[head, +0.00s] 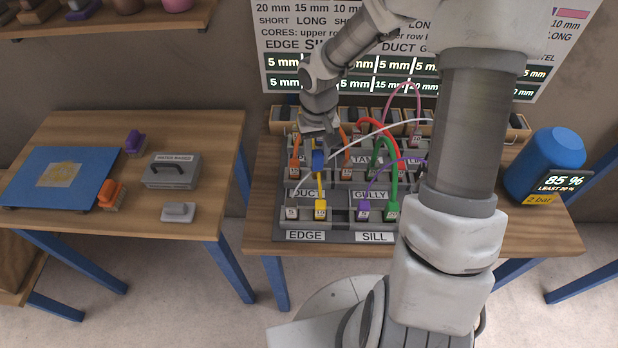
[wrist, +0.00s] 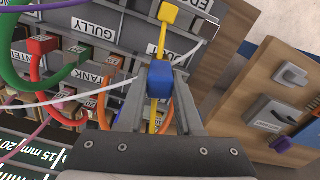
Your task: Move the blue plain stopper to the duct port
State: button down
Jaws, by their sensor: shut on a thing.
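My gripper (head: 319,148) is shut on a small blue stopper (head: 319,161), which hangs below the fingers above the left part of the port panel (head: 345,237). In the wrist view the blue stopper (wrist: 160,82) sits between the two grey fingertips (wrist: 160,92). The DUCT label (head: 306,194) is on the panel's left side, below the stopper in the head view. In the wrist view the DUCT label (wrist: 184,54) shows just beyond the fingertips. The stopper appears apart from the panel. The duct port's opening cannot be made out clearly.
A yellow plug (head: 320,210) with a yellow cable stands beside the DUCT label. Orange, green, purple and white cables loop over the panel near my gripper. A blue drum (head: 548,165) stands at right. A side table (head: 190,125) at left holds a grey box (head: 172,171) and blocks.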

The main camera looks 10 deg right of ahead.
aim_at(308, 178)
dwell(0.4)
jog(key=shift+w, duration=0.25)
jog(key=w+d+m+p, duration=0.2)
jog(key=w, duration=0.1)
jog(key=w+f+m+p, duration=0.1)
jog(key=w, duration=0.1)
jog(key=shift+w+d+p, duration=0.1)
jog(key=shift+d+p, duration=0.25)
jog(key=shift+d, duration=0.05)
jog(key=shift+f+b, duration=0.1)
jog(key=shift+b, duration=0.2)
jog(key=shift+f+b, duration=2.25)
jog(key=shift+f, duration=0.6)
jog(key=shift+f+b, duration=2.05)
jog(key=shift+b, duration=0.1)
jog(key=c, duration=0.5)
grip_release()
